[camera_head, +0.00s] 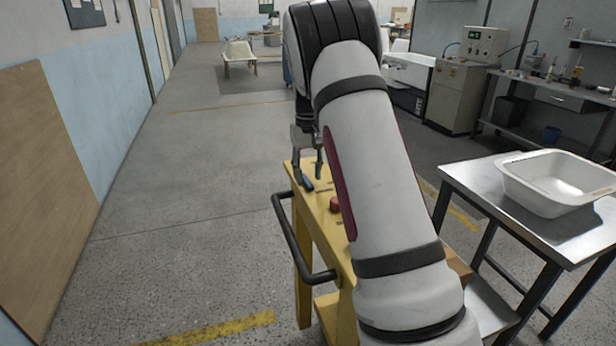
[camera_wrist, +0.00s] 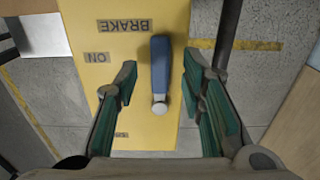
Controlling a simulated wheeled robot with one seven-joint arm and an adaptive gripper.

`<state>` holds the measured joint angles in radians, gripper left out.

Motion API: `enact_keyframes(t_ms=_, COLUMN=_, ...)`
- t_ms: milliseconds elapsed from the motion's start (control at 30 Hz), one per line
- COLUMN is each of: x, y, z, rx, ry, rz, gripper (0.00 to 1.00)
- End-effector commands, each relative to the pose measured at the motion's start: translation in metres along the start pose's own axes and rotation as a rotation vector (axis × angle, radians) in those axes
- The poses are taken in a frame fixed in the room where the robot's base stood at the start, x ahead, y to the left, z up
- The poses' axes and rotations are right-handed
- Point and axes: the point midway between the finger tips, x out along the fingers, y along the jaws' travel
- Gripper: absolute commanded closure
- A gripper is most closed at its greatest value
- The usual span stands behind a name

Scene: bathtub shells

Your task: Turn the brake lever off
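The brake lever (camera_wrist: 160,72) has a blue handle and a round grey pivot, and lies on a yellow panel (camera_wrist: 165,132). In the wrist view its handle points up the picture, toward the upside-down BRAKE label (camera_wrist: 124,25). An ON label (camera_wrist: 97,57) is to its left, and another label at the lower left is partly hidden. My gripper (camera_wrist: 159,66) is open, with its green-padded fingers on either side of the lever and gaps visible to both. In the head view my gripper (camera_head: 308,160) is over the far end of the yellow cart, partly hidden by my arm.
The yellow cart (camera_head: 318,229) has a black handle rail (camera_head: 297,240) on its left and a red button (camera_head: 335,204) on top. A metal table (camera_head: 470,180) with a white tub shell (camera_head: 556,182) stands to the right. Open floor (camera_head: 190,230) lies to the left.

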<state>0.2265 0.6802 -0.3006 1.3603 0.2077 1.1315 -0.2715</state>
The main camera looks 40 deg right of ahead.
Motion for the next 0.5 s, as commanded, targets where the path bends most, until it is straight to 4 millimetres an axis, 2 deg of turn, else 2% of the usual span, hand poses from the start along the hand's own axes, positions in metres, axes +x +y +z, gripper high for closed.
enact_keyframes(t_ms=200, x=0.015, y=0.000, z=0.000, rx=0.000, ry=-0.001, rz=0.001, gripper=0.63)
enact_keyframes(t_ms=467, x=0.016, y=0.000, z=0.000, rx=-0.001, ry=0.000, rz=0.001, gripper=0.63)
enact_keyframes(t_ms=500, x=0.016, y=0.000, z=0.000, rx=-0.001, ry=0.000, rz=0.001, gripper=0.68)
